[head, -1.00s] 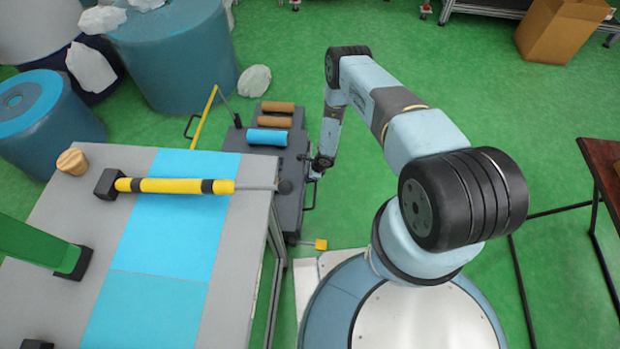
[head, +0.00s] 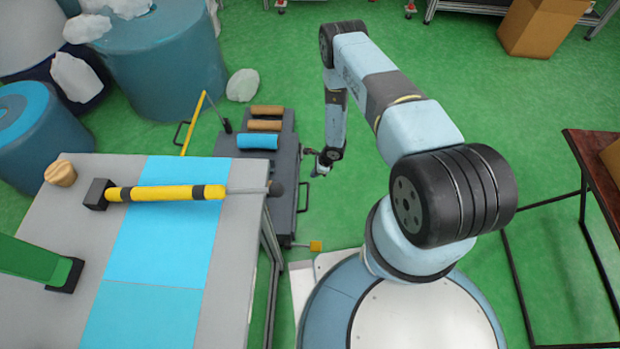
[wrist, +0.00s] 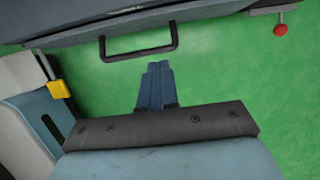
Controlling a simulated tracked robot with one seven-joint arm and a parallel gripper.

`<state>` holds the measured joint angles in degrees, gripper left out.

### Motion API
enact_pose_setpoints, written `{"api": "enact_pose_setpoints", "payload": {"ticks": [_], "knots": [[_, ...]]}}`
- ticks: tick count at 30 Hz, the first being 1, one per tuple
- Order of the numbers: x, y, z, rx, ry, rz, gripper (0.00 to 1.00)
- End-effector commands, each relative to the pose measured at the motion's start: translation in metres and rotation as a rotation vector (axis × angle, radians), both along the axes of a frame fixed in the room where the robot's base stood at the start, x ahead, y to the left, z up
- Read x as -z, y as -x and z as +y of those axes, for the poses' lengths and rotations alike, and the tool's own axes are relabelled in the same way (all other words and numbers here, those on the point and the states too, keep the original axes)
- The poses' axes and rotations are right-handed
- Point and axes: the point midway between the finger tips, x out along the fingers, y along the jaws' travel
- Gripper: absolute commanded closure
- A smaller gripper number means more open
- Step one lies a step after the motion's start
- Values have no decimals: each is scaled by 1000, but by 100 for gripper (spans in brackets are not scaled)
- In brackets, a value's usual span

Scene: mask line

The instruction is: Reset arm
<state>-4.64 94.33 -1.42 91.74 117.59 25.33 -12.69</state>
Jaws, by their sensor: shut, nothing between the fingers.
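My gripper (wrist: 157,84) shows in the wrist view with its two blue-grey fingers closed together and nothing between them. It is over the green floor, just short of a black handle (wrist: 140,51) on the dark cart, and looks apart from it. In the head view my gripper (head: 319,168) hangs small at the end of my bent arm, to the right of the dark cart (head: 285,200). Its fingers are too small to tell apart there.
A grey table (head: 60,220) with a blue mat (head: 160,245) stands at the left. A yellow-handled tool (head: 165,193) lies across it. Rolls, one of them blue (head: 257,142), lie on the cart. A dark-topped table (head: 605,160) stands right.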

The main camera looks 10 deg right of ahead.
Motion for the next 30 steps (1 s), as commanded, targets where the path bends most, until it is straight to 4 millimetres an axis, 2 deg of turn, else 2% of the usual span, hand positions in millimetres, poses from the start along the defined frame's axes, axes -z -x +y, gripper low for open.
{"api": "enact_pose_setpoints", "payload": {"ticks": [3, 7, 20, 23, 26, 30], "knots": [[-16, 0, -5, 0, -1, -1, 100], [-25, 2, -9, -1, 0, 1, 100], [-34, -1, -10, -6, -3, -6, 100], [-50, -13, -7, -26, -12, -25, 100], [-77, -33, -3, -60, -29, -58, 100], [-125, -60, 4, -123, -53, -110, 100]]}}
